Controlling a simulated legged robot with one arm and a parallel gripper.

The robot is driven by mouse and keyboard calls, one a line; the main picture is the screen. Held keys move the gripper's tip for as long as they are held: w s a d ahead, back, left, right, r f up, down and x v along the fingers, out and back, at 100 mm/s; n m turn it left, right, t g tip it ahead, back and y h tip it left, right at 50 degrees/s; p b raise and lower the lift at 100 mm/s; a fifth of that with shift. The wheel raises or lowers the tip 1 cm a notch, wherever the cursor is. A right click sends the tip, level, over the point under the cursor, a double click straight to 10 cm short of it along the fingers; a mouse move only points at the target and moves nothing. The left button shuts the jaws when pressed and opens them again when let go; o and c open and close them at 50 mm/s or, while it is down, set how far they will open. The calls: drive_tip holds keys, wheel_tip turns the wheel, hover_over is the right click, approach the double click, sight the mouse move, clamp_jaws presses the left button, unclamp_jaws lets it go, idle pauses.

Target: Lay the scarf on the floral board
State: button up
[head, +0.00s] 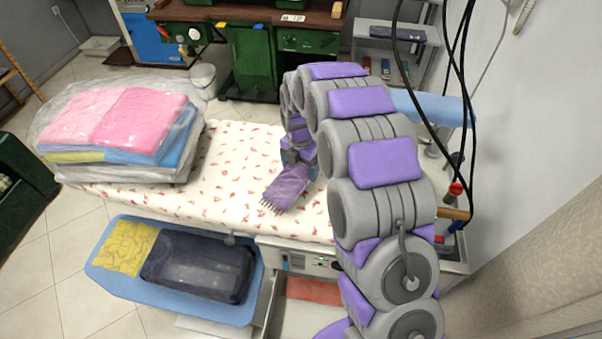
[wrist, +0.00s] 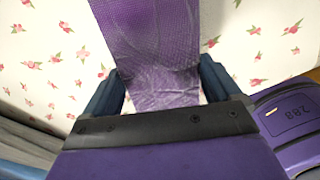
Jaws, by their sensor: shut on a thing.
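The scarf (head: 287,188) is purple with a dark fringe at its lower end. It hangs or lies from my gripper (head: 292,157) over the floral board (head: 236,160), which is white with small red flowers. In the wrist view the scarf (wrist: 145,45) runs between the two dark fingers of my gripper (wrist: 165,92), which is shut on it. The floral board (wrist: 50,50) shows behind it. I cannot tell how much of the scarf touches the board.
Bagged folded pink, yellow and blue textiles (head: 118,125) sit on the board's left end. Below the front edge, a blue shelf (head: 110,270) holds a yellow cloth (head: 126,246) and a dark bagged bundle (head: 198,265). Black cables (head: 462,80) hang at the right. The board's middle is clear.

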sight(301, 167)
drive_tip(key=shift+w, duration=0.25)
wheel_tip(301, 167, down, 4)
drive_tip(key=shift+d+r+b, duration=0.1)
drive_tip(key=shift+r+b, duration=0.05)
drive_tip(key=shift+b, duration=0.55)
drive_tip(key=shift+r, duration=0.1)
drive_tip(key=o, duration=0.8)
